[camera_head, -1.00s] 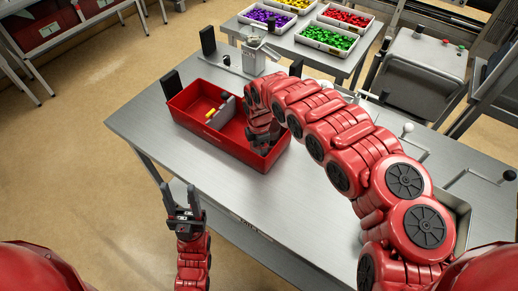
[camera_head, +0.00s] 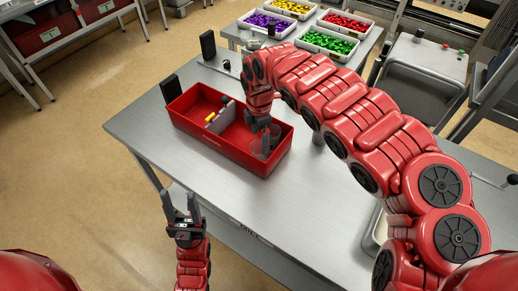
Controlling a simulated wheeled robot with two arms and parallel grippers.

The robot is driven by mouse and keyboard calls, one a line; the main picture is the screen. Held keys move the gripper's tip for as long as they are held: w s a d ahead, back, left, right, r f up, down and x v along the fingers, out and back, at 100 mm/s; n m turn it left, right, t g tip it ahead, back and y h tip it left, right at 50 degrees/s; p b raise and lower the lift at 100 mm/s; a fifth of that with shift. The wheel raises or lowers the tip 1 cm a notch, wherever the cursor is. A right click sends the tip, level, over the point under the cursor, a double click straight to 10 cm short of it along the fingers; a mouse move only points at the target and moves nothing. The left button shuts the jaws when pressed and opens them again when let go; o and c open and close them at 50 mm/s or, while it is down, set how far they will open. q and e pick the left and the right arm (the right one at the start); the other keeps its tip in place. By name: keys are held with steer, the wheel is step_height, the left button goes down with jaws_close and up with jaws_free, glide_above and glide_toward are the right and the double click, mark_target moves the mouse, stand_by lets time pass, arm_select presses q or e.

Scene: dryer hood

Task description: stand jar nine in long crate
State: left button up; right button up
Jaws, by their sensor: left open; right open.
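The long red crate (camera_head: 220,146) stands on the grey table, with a grey divider across its inside. A clear, faint jar (camera_head: 261,147) seems to stand in its right-hand compartment. I cannot read any number on it, and my gripper partly hides it. My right gripper (camera_head: 265,128) reaches down over that compartment and is open, its fingers at or just above the jar. I cannot tell whether they touch it. My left gripper (camera_head: 181,204) is open and empty, off the table's front edge.
A small yellow item (camera_head: 210,117) is in the crate by the divider. Trays of purple (camera_head: 266,20), green (camera_head: 327,42), red and yellow pieces stand on a table behind. A black upright (camera_head: 170,88) stands at the crate's left end. My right arm covers the table's right side.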

steer(key=shift+r, duration=1.6)
steer(key=shift+r, duration=0.1)
